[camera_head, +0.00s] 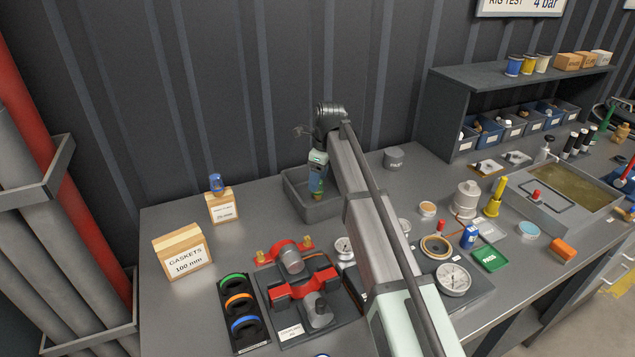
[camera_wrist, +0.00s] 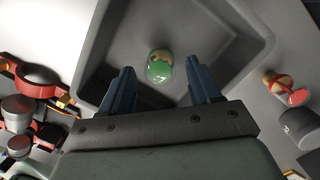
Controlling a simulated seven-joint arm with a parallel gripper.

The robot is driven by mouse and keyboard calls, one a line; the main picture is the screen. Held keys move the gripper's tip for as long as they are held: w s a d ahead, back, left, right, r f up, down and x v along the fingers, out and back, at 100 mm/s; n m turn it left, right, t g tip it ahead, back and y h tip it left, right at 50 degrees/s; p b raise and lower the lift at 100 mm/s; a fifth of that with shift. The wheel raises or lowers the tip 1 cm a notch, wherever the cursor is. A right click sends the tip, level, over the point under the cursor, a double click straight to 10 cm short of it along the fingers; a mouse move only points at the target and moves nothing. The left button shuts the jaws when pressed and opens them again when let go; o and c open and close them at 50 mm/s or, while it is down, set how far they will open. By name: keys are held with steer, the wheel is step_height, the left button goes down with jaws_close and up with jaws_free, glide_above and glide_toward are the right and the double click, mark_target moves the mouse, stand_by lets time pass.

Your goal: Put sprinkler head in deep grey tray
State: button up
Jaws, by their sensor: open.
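The deep grey tray (camera_head: 298,198) stands on the bench near the back wall. My gripper (camera_head: 317,192) points down over it in the head view. In the wrist view the open fingers (camera_wrist: 163,88) reach over the inside of the tray (camera_wrist: 100,50). A green, rounded piece with some brass colour, seemingly the sprinkler head (camera_wrist: 159,66), shows inside the tray outline, between and just beyond the fingertips. No finger touches it in the wrist view. Whether it rests on the tray floor cannot be told. In the head view it is mostly hidden by the gripper.
A red pipe clamp (camera_head: 300,285) and a rack of coloured rings (camera_head: 240,310) lie in front of the tray. A grey paint pot (camera_head: 394,158) stands right. My arm hides part of the bench.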

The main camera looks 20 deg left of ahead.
step_height(320, 180, up, 10)
steer(key=d, duration=0.1)
steer(key=shift+d, duration=0.25)
